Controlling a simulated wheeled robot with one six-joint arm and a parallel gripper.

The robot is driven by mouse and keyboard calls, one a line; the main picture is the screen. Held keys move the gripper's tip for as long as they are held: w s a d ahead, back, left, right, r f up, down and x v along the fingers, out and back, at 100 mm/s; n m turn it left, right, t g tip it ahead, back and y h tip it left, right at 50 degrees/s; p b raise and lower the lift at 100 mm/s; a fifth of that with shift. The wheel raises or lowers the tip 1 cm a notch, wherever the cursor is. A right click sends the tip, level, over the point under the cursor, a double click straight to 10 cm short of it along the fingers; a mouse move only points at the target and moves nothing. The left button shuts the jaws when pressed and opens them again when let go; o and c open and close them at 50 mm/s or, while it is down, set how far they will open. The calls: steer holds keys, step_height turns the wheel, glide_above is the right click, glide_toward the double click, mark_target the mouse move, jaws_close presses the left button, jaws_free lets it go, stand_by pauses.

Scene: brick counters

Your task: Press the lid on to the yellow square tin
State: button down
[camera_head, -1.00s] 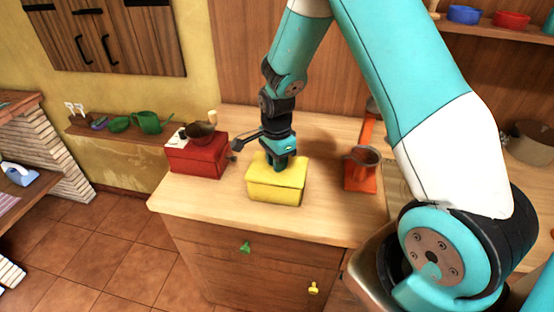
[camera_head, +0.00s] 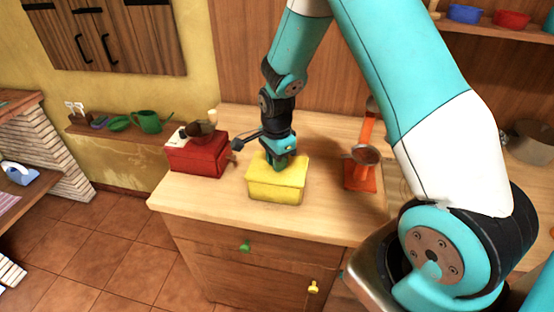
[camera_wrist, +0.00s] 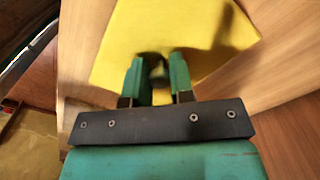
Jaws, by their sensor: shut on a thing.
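The yellow square tin (camera_head: 275,190) stands on the wooden counter in the head view, with its yellow lid (camera_head: 293,170) on top. A thin line shows between lid and tin; I cannot tell whether the lid is fully seated. My gripper (camera_head: 279,166) points down at the middle of the lid. In the wrist view the lid (camera_wrist: 205,25) fills the upper middle, and my green fingers (camera_wrist: 158,75) are close together around a small dark knob (camera_wrist: 157,68).
A red box (camera_head: 196,157) with a dark bowl stands left of the tin. An orange stand (camera_head: 360,178) with a metal pan is to the right. The counter's front strip (camera_head: 220,215) is clear.

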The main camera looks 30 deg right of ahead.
stand_by(0.7)
steer(key=shift+c, duration=2.2)
jaws_free()
steer(key=shift+f, duration=0.1)
steer(key=shift+r+p, duration=2.85)
steer(key=shift+r, duration=0.7)
steer(key=shift+c, duration=0.3)
jaws_close()
steer(key=shift+f, duration=0.2)
